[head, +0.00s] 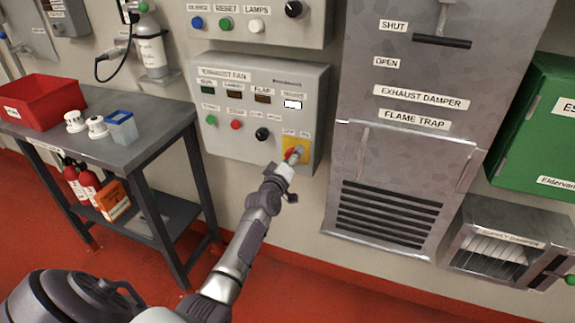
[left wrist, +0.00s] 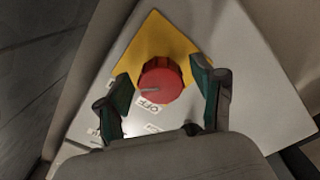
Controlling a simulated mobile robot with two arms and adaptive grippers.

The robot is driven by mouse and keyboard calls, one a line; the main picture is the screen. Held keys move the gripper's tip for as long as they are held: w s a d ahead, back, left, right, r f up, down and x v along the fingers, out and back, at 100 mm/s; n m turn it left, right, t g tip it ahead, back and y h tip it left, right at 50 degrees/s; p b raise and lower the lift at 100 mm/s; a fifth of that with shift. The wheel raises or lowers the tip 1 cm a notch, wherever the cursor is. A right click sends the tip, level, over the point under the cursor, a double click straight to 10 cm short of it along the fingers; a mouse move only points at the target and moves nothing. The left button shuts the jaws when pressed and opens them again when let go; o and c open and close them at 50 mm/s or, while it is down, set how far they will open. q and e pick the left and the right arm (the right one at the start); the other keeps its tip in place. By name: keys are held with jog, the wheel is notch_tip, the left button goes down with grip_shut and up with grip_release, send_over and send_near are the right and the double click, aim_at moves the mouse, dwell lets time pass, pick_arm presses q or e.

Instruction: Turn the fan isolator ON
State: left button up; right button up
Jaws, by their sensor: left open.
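The fan isolator is a red rotary knob on a yellow plate at the lower right of the grey exhaust fan panel (head: 240,148). In the left wrist view the red knob (left wrist: 160,80) and the yellow plate (left wrist: 153,36) are clear, with an OFF label (left wrist: 147,105) just below the knob. In the left wrist view my left gripper (left wrist: 163,85) is open, one finger on each side of the knob, with visible gaps. My right gripper is not in view.
Small buttons and a black knob (head: 262,134) sit left of the isolator on the same panel. The exhaust damper cabinet (head: 400,150) stands close on the right. A table (head: 150,140) with a red bin (head: 42,103) is at the left.

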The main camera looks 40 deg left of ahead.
pick_arm(q)
jog(key=v, duration=1.1)
jog(key=shift+s, duration=0.3)
jog(key=s+d+f+m+g+h+p, duration=0.1)
jog(key=s+d+f+m+g, duration=0.3)
jog(key=f, duration=0.7)
jog(key=s+d+f+m+g+h+p, duration=0.15)
jog(key=s+d+f, duration=0.3)
jog(key=f, duration=0.65)
jog(key=s+d+f+m+g+h, duration=0.25)
jog(key=s+f, duration=0.25)
jog(key=f, duration=0.6)
jog(key=s+d+f+m+g, duration=0.1)
jog(key=s+f, duration=0.4)
jog(key=s, duration=0.7)
jog(key=s+d+f+m+g+p, duration=0.1)
jog(key=s+f+m+g, duration=0.3)
jog(key=s, duration=0.8)
jog(key=s+d+f+m+g+p, duration=0.1)
jog(key=s+d+f+m+g, duration=0.2)
jog(key=s+f, duration=0.4)
jog(key=s, duration=0.5)
jog(key=shift+d+y, duration=0.15)
jog(key=shift+y, duration=0.15)
